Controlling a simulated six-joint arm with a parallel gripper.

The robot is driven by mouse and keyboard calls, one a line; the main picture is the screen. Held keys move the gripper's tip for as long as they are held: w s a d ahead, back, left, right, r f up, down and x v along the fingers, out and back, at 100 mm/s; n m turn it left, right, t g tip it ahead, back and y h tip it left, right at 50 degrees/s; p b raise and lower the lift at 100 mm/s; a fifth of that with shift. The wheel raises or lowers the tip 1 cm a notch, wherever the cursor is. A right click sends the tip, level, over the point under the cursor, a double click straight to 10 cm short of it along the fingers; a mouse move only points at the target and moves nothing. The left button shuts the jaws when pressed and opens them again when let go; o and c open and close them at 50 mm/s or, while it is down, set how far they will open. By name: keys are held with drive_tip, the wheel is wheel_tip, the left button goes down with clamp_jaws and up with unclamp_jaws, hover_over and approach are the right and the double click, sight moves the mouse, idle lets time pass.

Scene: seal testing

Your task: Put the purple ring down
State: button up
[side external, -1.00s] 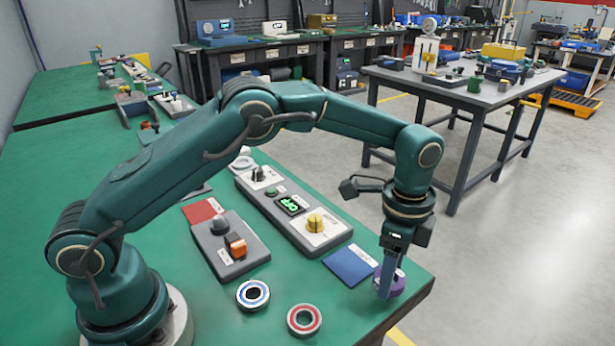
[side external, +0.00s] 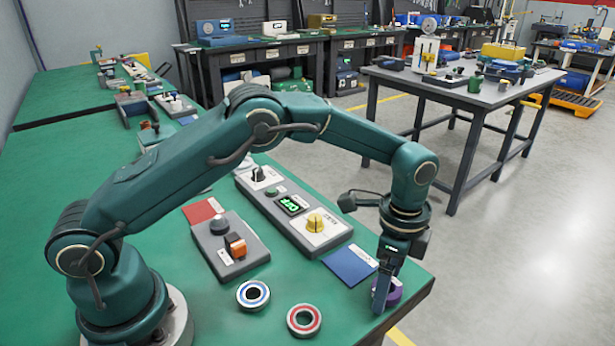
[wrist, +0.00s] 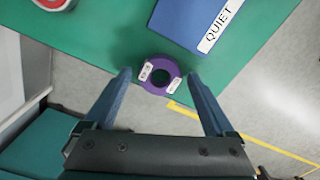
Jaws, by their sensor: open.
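The purple ring (wrist: 151,82) has white labels and a dark centre hole. In the wrist view it lies flat against the green tabletop, close to the table's edge. My gripper (wrist: 159,76) is open, with one blue finger on each side of the ring and a visible gap at both sides. In the side view the ring (side external: 395,293) shows at the near right corner of the table, partly hidden behind my gripper's finger (side external: 381,298).
A blue "QUIET" pad (wrist: 185,25) lies beside the ring; it also shows in the side view (side external: 350,264). A red-rimmed ring (side external: 304,320) and a blue-rimmed ring (side external: 253,294) lie to the left. A panel with a yellow knob (side external: 315,222) stands behind. The table edge is close.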

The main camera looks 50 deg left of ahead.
drive_tip(key=s+a+r+n+t, duration=0.1)
drive_tip(key=s+a+r+n, duration=0.1)
drive_tip(key=r, duration=0.7)
drive_tip(key=s+a+r+n+t, duration=0.1)
drive_tip(key=a+r+n, duration=0.1)
drive_tip(key=r, duration=0.7)
drive_tip(key=s+a+f+n+t, duration=0.1)
drive_tip(key=s+a+n, duration=0.2)
drive_tip(key=s, duration=0.5)
drive_tip(key=s+a+f+n+t, duration=0.1)
drive_tip(key=s+a+n+t, duration=0.1)
drive_tip(key=s+a+n, duration=0.2)
drive_tip(key=s+n, duration=0.2)
drive_tip(key=s, duration=0.2)
drive_tip(key=shift+a+f+n+t, duration=0.25)
drive_tip(key=shift+f+n+t, duration=0.05)
drive_tip(key=shift+f, duration=0.05)
drive_tip(key=shift+s, duration=0.1)
